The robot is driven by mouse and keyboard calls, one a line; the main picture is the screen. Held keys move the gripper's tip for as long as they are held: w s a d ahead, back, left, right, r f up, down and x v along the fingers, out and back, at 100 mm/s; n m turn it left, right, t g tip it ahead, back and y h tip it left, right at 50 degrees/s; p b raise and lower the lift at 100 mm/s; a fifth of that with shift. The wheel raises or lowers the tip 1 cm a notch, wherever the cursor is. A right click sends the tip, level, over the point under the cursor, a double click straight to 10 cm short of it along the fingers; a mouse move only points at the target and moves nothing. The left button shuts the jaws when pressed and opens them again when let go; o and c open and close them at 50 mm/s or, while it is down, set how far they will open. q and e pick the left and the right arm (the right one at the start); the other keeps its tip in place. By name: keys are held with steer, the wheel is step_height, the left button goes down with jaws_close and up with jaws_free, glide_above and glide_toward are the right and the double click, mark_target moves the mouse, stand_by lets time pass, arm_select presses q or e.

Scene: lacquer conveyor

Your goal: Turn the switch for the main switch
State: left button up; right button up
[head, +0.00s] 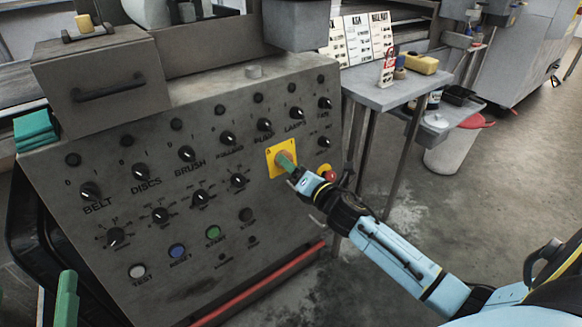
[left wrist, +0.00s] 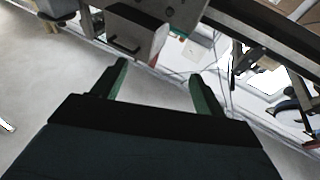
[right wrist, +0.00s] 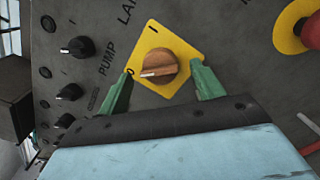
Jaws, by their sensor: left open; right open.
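The main switch is an orange-brown knob (right wrist: 155,69) on a yellow plate (right wrist: 178,45), also on the grey panel in the head view (head: 270,158). In the right wrist view its white mark points left toward the 0, and the I mark is at the plate's top corner. My right gripper (head: 287,163) is open at the switch, with its green fingers on either side of the knob; I cannot tell whether they touch it. In the head view the gripper partly hides the knob. My left gripper (left wrist: 156,75) is open and empty, away from the switch; part of it shows at the head view's lower left.
The grey control panel (head: 110,262) carries several black knobs and coloured buttons. A red emergency button on yellow (right wrist: 308,28) is right of the switch. A side table (head: 385,92) and white bin (head: 455,150) stand at the right. Floor in front is open.

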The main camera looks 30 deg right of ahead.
arm_select(q)
steer(key=shift+s+d+r+t+h, duration=0.15)
steer(key=shift+s+r+t, duration=0.1)
steer(key=shift+r+t, duration=0.3)
steer(key=shift+s+a+r+t+h, duration=0.1)
steer(key=shift+s+r+t+h, duration=0.1)
steer(key=shift+r+t, duration=0.3)
arm_select(e)
steer(key=shift+w, duration=0.95)
arm_select(q)
steer(key=shift+r, duration=0.1)
steer(key=shift+g, duration=0.25)
arm_select(e)
steer(key=c, duration=0.9)
